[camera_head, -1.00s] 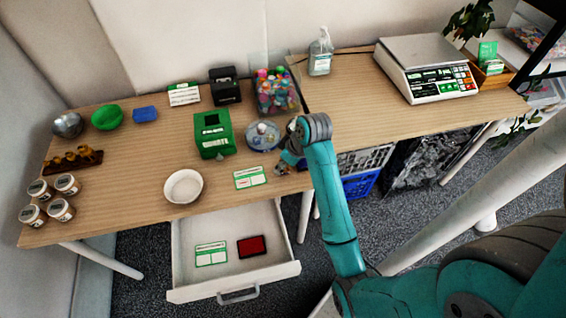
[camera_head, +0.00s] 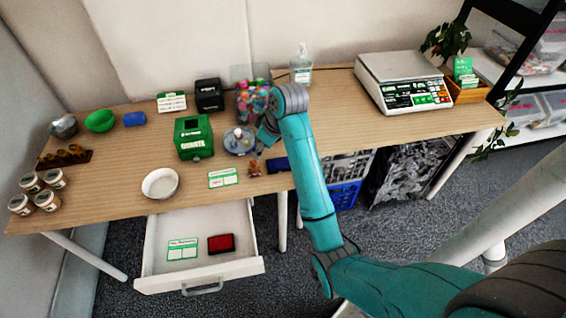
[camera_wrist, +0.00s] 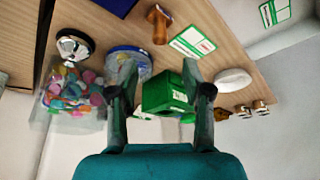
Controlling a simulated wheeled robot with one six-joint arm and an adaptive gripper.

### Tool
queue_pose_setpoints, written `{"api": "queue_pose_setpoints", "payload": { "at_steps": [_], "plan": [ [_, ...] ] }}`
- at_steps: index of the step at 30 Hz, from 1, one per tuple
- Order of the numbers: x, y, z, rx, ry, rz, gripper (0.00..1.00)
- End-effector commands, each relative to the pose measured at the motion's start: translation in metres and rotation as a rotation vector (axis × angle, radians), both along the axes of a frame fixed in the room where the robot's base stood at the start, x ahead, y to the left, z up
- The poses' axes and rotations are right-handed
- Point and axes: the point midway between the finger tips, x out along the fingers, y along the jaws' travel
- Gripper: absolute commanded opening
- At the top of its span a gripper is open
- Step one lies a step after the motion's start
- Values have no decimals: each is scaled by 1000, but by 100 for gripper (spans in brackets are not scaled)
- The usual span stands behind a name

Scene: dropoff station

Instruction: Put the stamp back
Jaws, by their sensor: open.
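A small brown wooden stamp (camera_head: 254,168) stands on the table, right of the green-and-white card (camera_head: 223,178) and left of a dark blue pad (camera_head: 278,165). The stamp also shows at the top of the wrist view (camera_wrist: 158,22), apart from my fingers. My gripper (camera_head: 266,133) is above the table behind the stamp, near the blue-rimmed round dish (camera_head: 239,141). In the wrist view my gripper (camera_wrist: 160,80) is open with nothing held; a green box (camera_wrist: 163,93) shows beyond the fingers.
An open white drawer (camera_head: 205,271) holds a red ink pad (camera_head: 221,244) and a card (camera_head: 182,249). A white bowl (camera_head: 160,183) stands near the table's front edge. A clear container of colourful pieces (camera_head: 250,102) and a scale (camera_head: 403,82) stand behind and right of my gripper.

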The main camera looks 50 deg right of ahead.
Motion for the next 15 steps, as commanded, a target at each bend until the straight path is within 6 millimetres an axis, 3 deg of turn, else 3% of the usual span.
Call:
{"api": "queue_pose_setpoints", "payload": {
  "at_steps": [8, 11, 15],
  "plan": [
    [0, 3, -4, 0, -2, -2, 49],
    [-4, 12, -21, 2, -18, -12, 49],
    [-17, 35, -61, 0, -70, -48, 49]
  ]
}}
